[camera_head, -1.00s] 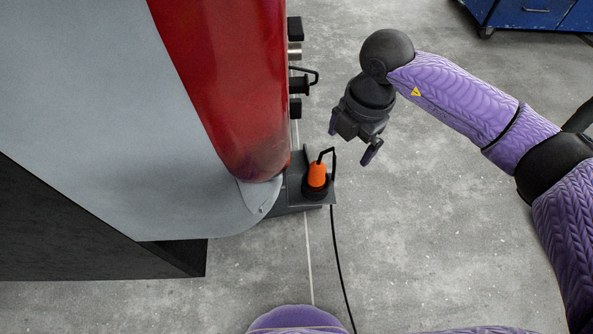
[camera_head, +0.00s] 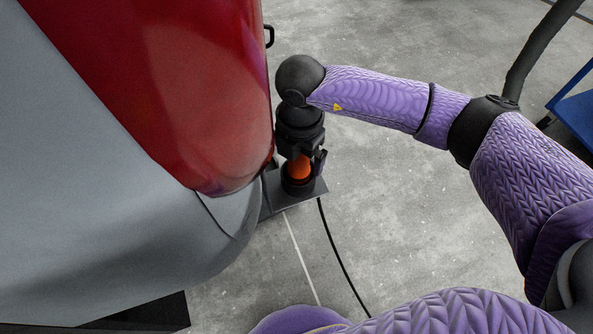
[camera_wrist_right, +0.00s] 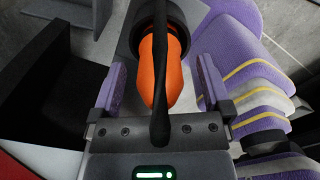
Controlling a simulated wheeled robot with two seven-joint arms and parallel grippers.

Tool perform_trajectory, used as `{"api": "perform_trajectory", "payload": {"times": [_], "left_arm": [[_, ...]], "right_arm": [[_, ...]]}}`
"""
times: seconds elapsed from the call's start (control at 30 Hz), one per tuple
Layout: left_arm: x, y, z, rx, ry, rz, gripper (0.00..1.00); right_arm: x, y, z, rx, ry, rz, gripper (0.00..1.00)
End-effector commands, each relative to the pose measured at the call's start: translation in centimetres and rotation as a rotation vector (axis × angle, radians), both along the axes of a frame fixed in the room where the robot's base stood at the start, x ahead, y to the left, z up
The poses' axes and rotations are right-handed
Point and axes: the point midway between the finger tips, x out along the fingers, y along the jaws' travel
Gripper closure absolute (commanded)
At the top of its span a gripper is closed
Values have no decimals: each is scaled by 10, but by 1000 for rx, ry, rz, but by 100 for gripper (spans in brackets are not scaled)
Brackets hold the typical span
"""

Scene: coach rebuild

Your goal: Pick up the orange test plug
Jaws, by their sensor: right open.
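The orange test plug (camera_head: 299,168) stands in a black round base on a small grey shelf (camera_head: 309,198) at the corner of the red and grey coach. My right gripper (camera_head: 304,160) is at the plug and partly hides it in the head view. In the right wrist view the orange body of the plug (camera_wrist_right: 162,76) lies between the two purple-padded fingers of my right gripper (camera_wrist_right: 160,85), with a gap on each side. The plug's black handle runs down the middle toward the palm. The gripper is open. My left gripper is not in view.
The coach's red and grey body (camera_head: 170,90) stands close at the left of the plug. A black cable (camera_head: 335,255) runs from the shelf across the grey floor. A blue cart (camera_head: 578,105) is at the far right. The floor right of the shelf is clear.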

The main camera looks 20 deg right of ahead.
Motion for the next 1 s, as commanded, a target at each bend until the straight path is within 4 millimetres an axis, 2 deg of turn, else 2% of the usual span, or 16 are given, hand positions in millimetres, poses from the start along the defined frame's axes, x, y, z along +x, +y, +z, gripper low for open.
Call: {"api": "perform_trajectory", "payload": {"times": [0.17,0.63,1.0], "left_arm": [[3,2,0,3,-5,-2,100],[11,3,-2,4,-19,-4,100],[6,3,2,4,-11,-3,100]], "right_arm": [[0,0,0,0,-2,0,1],[0,0,0,1,-2,0,99],[1,0,4,1,-3,0,100]]}}
